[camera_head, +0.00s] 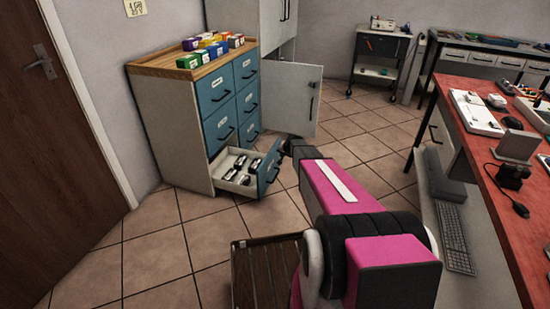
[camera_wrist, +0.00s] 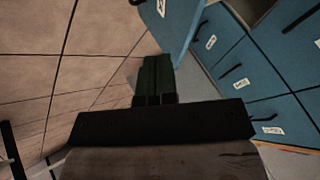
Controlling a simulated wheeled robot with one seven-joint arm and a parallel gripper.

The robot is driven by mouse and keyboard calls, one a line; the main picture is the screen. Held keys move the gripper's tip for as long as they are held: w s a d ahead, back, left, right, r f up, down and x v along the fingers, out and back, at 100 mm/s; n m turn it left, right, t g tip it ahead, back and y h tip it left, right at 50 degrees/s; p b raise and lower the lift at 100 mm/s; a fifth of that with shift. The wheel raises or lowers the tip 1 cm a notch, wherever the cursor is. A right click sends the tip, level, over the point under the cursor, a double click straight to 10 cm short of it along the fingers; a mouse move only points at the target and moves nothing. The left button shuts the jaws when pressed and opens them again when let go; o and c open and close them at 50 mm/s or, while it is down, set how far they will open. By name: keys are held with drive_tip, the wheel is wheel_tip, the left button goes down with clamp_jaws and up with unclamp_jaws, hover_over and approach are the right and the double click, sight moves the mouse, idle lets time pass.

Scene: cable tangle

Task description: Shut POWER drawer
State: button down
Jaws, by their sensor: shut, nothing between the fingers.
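A blue-fronted drawer (camera_head: 269,168) at the bottom of the cabinet stands pulled out, with several small dark and white items inside. Its label is not legible in the head view. The drawer front also shows in the wrist view (camera_wrist: 180,28), at the top, with part of a white label. My gripper (camera_head: 288,149) is at the far end of my pink arm, close to the outer face of that front. In the wrist view my gripper (camera_wrist: 157,62) has its dark fingers together, empty, just below the drawer front. I cannot tell whether they touch it.
The cabinet (camera_head: 160,120) has other blue drawers (camera_head: 220,129), all closed, and colored boxes (camera_head: 209,47) on its wooden top. A grey cabinet door (camera_head: 303,98) hangs open behind. A red-topped workbench (camera_head: 480,150) is on the right.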

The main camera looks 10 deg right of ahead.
approach(269, 160)
wheel_tip(269, 160, down, 4)
drive_tip(key=w+d, duration=0.1)
drive_tip(key=d, duration=0.1)
drive_tip(key=shift+w+a, duration=0.45)
drive_tip(key=shift+a, duration=0.35)
drive_tip(key=shift+w+a, duration=0.5)
drive_tip(key=shift+a, duration=0.25)
drive_tip(key=shift+a, duration=0.1)
drive_tip(key=w+a, duration=0.5)
drive_tip(key=a, duration=0.5)
drive_tip(key=w+a, duration=0.6)
drive_tip(key=a, duration=0.4)
drive_tip(key=shift+w, duration=0.35)
drive_tip(key=shift+s, duration=0.1)
